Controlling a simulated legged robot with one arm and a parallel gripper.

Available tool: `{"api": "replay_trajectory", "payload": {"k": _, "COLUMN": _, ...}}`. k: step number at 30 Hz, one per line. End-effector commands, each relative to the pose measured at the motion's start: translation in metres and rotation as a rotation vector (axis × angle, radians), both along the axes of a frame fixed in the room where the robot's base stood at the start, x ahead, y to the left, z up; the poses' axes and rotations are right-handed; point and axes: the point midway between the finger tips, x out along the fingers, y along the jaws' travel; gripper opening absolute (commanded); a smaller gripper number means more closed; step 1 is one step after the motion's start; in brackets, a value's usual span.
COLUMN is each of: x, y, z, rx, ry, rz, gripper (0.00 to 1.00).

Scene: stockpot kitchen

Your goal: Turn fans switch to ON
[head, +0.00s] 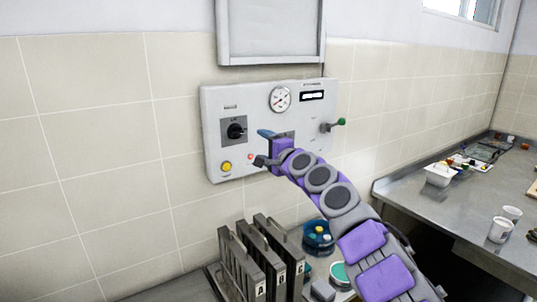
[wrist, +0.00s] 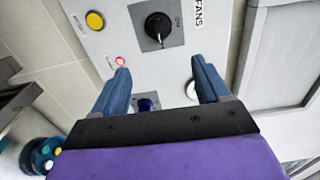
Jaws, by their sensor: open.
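The fans switch (head: 236,131) is a black rotary knob on a dark grey square plate, on the left half of a white wall panel (head: 213,110). In the wrist view the knob (wrist: 158,27) sits ahead of the fingertips, roughly centred between them, with "FANS" lettering to its right. The knob's pointer setting is too small to read surely. My gripper (head: 262,147) is open and empty, to the right of and below the knob in the head view. In the wrist view its two blue fingers (wrist: 160,66) are spread wide and apart from the knob.
The panel also has a yellow button (head: 226,166), a small red light (wrist: 120,61), a dial gauge (head: 280,99) and a green-tipped lever (head: 340,122). Upright dark racks (head: 262,258) stand below. A metal counter (head: 400,188) with cups is at the right.

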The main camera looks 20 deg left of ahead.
Motion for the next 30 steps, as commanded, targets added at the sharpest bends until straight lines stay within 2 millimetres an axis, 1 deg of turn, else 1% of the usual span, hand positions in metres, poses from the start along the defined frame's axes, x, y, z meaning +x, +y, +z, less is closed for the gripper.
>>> {"api": "replay_trajectory", "payload": {"k": 1, "x": -0.002, "y": -0.004, "z": 0.0, "rx": -0.003, "ry": -0.004, "rz": -0.002, "gripper": 0.75}}
{"api": "replay_trajectory", "payload": {"k": 5, "x": -0.007, "y": -0.01, "z": 0.001, "rx": -0.001, "ry": -0.006, "rz": -0.001, "gripper": 0.75}}
{"api": "replay_trajectory", "payload": {"k": 9, "x": -0.011, "y": -0.012, "z": -0.001, "rx": -0.003, "ry": -0.002, "rz": 0.0, "gripper": 0.75}}
{"api": "replay_trajectory", "payload": {"k": 17, "x": -0.014, "y": -0.015, "z": -0.003, "rx": -0.004, "ry": 0.003, "rz": 0.0, "gripper": 0.75}}
{"api": "replay_trajectory", "payload": {"k": 26, "x": -0.013, "y": -0.016, "z": -0.004, "rx": -0.007, "ry": 0.002, "rz": -0.002, "gripper": 0.75}}
{"api": "replay_trajectory", "payload": {"k": 29, "x": -0.007, "y": -0.022, "z": -0.008, "rx": -0.053, "ry": -0.011, "rz": -0.025, "gripper": 0.75}}
{"api": "replay_trajectory", "payload": {"k": 30, "x": -0.001, "y": -0.028, "z": -0.011, "rx": -0.091, "ry": -0.022, "rz": -0.045, "gripper": 0.75}}
